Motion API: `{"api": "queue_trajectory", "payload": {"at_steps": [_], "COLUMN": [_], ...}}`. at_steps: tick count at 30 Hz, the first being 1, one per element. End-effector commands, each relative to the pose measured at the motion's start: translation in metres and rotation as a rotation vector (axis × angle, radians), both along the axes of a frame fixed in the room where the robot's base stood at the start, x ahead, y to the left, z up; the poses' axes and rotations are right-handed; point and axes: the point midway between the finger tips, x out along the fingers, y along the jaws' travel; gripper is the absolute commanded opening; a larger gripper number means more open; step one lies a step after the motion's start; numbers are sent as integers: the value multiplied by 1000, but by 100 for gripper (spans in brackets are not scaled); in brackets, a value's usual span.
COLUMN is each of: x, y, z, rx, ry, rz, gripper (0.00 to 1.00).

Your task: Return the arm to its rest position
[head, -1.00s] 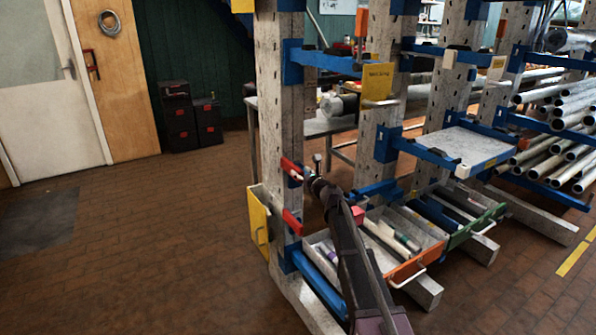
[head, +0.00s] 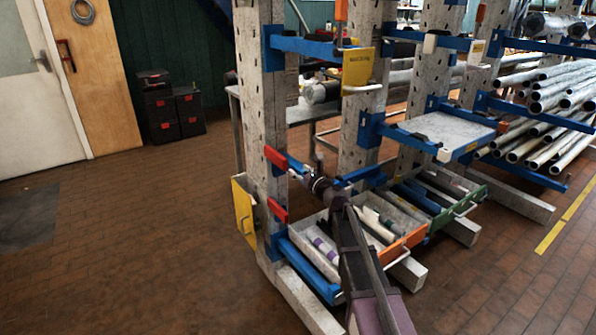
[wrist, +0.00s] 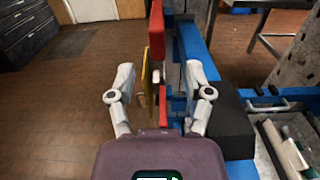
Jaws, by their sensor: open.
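My gripper (head: 297,172) is at the end of my dark arm, just right of the upper red block (head: 275,158) on the front upright (head: 250,120). In the wrist view my gripper (wrist: 160,80) has its two grey fingers spread apart, with nothing held between them. The red upper block (wrist: 157,30) and a yellow plate (wrist: 146,65) show beyond and between the fingers. My arm reaches from the bottom of the head view up over the orange-fronted tray (head: 408,245) and hides part of it.
A lower red block (head: 277,210) and a yellow holder (head: 243,212) are on the same upright. A blue rack arm (wrist: 195,45) and a black block (wrist: 232,125) lie close right of my gripper. Pipes (head: 560,95) fill the right side. Floor (head: 130,240) at left is clear.

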Motion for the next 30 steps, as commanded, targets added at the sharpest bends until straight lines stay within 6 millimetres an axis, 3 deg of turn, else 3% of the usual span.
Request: {"api": "queue_trajectory", "payload": {"at_steps": [8, 14, 23, 30], "x": [-4, -25, -94, -158], "y": [1, 4, 3, -18], "z": [-1, -12, -57, -104], "rx": [-28, -206, -764, -1210], "ry": [-10, -72, -260, -400], "rz": [10, 74, 328, 622], "gripper": [66, 66, 66, 66]}}
